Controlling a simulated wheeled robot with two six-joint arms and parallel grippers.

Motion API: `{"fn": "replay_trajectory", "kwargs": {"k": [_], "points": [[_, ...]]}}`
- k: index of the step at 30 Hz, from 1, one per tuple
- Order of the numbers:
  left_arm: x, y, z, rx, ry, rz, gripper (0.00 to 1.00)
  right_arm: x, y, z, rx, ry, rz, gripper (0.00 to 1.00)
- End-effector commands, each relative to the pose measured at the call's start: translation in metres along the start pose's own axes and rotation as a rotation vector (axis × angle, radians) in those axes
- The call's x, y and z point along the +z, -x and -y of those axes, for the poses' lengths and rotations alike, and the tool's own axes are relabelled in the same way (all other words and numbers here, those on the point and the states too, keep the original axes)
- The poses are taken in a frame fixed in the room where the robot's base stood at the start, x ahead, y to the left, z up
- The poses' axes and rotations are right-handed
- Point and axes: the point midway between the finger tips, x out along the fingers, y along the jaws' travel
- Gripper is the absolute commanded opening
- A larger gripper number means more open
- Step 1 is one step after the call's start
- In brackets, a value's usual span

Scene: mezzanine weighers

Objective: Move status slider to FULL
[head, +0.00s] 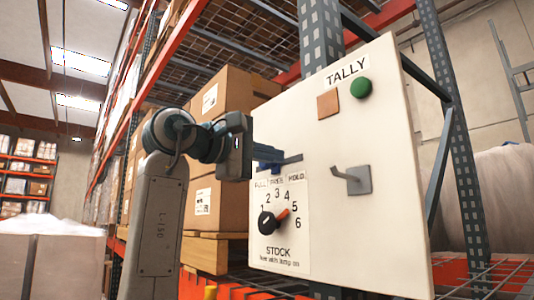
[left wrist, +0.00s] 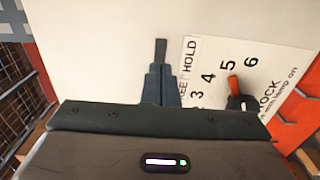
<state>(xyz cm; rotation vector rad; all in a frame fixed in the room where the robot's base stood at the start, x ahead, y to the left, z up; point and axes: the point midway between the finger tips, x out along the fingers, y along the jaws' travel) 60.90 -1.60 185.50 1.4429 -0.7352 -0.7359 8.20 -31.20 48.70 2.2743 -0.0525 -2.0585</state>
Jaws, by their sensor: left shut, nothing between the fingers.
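The white TALLY panel (head: 388,165) carries a dark slider slot (head: 292,159) above the labels FULL, FREE and HOLD, which run left to right. My left gripper (head: 268,157) is shut and empty, its blue fingertips at the slot's left part, near FULL and FREE. In the left wrist view the shut fingers (left wrist: 161,85) lie over the slot, and only its HOLD end (left wrist: 161,50) shows bare. The slider's knob cannot be made out; the fingers may hide it. Whether the fingertips touch the panel I cannot tell. My right gripper is not in view.
Below the slot is a black STOCK dial (head: 268,222) with an orange pointer. A green button (head: 361,88) and an orange square (head: 328,104) sit above. Boxes (head: 216,205) stand on a rack behind my arm.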

Motion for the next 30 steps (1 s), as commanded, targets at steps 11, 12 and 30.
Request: {"fn": "replay_trajectory", "kwargs": {"k": [11, 12, 30], "points": [[0.0, -0.012, 0.0, 0.0, 0.001, 0.0, 0.0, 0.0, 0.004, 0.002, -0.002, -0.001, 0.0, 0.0], [0.0, -0.013, 0.0, 0.0, 0.001, 0.0, 0.0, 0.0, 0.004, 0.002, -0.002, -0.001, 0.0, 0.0], [0.0, -0.03, 0.0, 0.0, 0.0, -0.001, 0.0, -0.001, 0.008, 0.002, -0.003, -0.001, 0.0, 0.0]]}}
